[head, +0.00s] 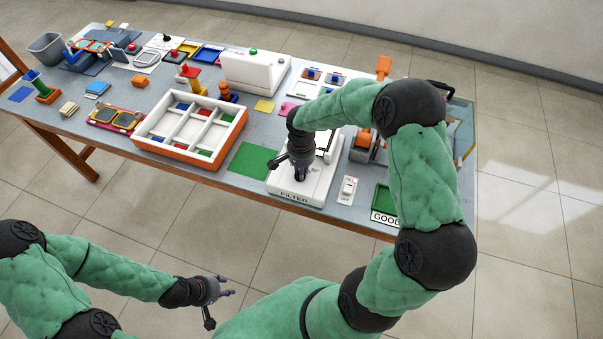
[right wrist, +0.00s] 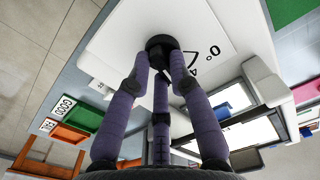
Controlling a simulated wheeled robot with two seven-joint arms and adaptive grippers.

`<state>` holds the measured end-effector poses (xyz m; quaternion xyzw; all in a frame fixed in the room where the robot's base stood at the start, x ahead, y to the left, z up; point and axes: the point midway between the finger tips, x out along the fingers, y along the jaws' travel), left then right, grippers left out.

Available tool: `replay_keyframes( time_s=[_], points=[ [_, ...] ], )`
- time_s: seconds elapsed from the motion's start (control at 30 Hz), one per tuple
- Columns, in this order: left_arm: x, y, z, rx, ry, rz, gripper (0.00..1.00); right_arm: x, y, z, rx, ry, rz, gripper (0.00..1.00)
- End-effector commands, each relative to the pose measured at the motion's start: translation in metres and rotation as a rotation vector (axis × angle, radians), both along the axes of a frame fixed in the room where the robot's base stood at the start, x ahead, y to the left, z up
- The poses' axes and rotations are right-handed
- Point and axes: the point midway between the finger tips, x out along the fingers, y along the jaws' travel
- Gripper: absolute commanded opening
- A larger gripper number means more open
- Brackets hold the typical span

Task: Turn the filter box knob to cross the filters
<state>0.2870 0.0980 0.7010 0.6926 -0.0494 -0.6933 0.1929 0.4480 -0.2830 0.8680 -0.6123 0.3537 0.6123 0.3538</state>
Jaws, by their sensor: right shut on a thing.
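The white filter box (head: 322,182) stands at the table's front edge, with "FILTER" printed on its front. My right gripper (head: 300,172) points down onto it and covers the knob in the head view. In the right wrist view the black round knob (right wrist: 161,46) sits between my right gripper's fingertips (right wrist: 160,68), which are shut on it. A "0°" mark and part of an arc show on the white top to the right of the knob. My left gripper (head: 217,290) is empty and open, off the table's front, with its fingers spread.
A green mat (head: 250,161) lies left of the box. A small white switch (head: 347,188) and a green tray (head: 386,199) labelled "GOOD" are to its right. An orange-walled sorting tray (head: 190,147) stands further left. The floor in front is clear.

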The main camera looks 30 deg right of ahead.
Motion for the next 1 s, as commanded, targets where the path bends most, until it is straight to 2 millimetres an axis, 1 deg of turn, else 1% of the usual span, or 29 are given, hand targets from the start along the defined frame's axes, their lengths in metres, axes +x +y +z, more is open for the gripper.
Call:
replay_keyframes(
  time_s=[0.03, 0.1, 0.5, 0.7, 1.0],
  points=[
    [0.0, 0.0, -0.007, 0.0, 0.0, 0.0, 0.4, 0.0, 0.0, -0.003, 0.0, -0.002, -0.043, 0.0],
    [0.0, 0.0, -0.012, 0.0, 0.0, 0.0, 0.4, 0.0, 0.001, -0.003, 0.001, -0.001, -0.109, 0.0],
    [0.0, 0.0, -0.032, 0.0, 0.0, 0.0, 0.4, -0.001, 0.002, -0.002, 0.001, -0.001, -0.439, 0.0],
    [0.0, 0.0, -0.037, 0.0, 0.0, 0.0, 0.4, -0.002, 0.003, -0.001, 0.001, 0.001, -0.542, 0.0],
    [0.0, 0.0, -0.04, 0.0, 0.0, 0.0, 0.4, -0.002, 0.003, 0.0, 0.001, 0.001, -0.611, 0.0]
  ],
)
